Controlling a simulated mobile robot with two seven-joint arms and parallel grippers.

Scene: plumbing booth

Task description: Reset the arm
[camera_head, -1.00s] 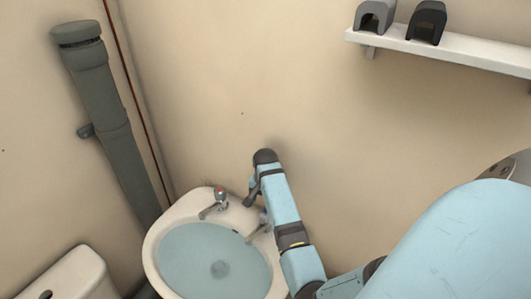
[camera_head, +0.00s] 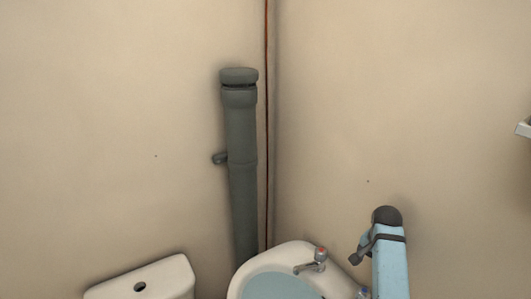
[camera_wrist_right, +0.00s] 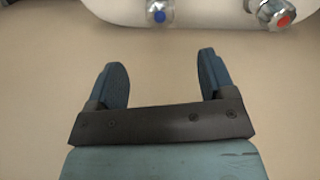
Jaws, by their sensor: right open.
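My right gripper (camera_wrist_right: 160,72) is open in the right wrist view, with its two blue fingers apart and nothing between them. Beyond the fingers is a plain beige surface. In the head view my right arm (camera_head: 390,265) rises at the lower right, just right of the basin, with its dark end at the top. The jaws cannot be made out clearly there. My left gripper is not in view.
The washbasin (camera_head: 288,256) holds water and has a red-marked tap (camera_head: 316,261). In the wrist view, a blue-marked tap (camera_wrist_right: 159,12) sits at the top. A grey pipe (camera_head: 242,160) stands in the corner. A toilet cistern (camera_head: 165,278) is lower left. A shelf edge (camera_head: 525,129) shows at right.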

